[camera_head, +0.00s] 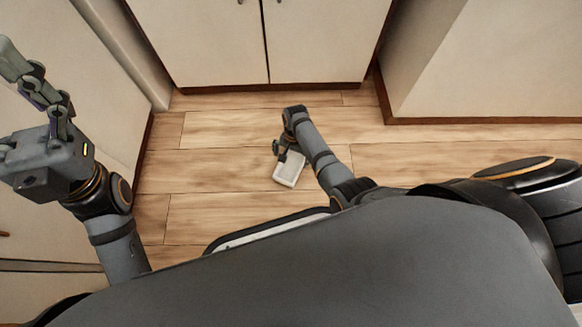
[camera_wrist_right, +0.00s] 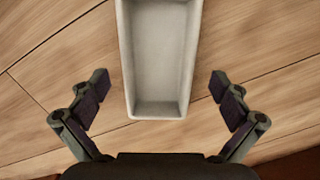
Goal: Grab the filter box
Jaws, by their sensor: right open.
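The filter box appears to be the pale, open-topped rectangular box (camera_head: 289,170) on the wooden floor, in the middle of the head view. In the right wrist view the hollow box (camera_wrist_right: 160,108) runs from the top edge down between the fingers. My right gripper (camera_wrist_right: 160,84) is open, with one finger on each side of the box's near end and floor showing in both gaps. In the head view my right gripper (camera_head: 282,151) is at the box's upper left end. My left gripper (camera_head: 38,85) is raised at the far left, away from the box; its finger spread is unclear.
A pale double-door cabinet (camera_head: 215,45) stands at the back. Another cabinet (camera_head: 475,60) stands at the right, and pale cabinet fronts (camera_head: 95,85) line the left. The wooden floor (camera_head: 220,170) around the box looks clear.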

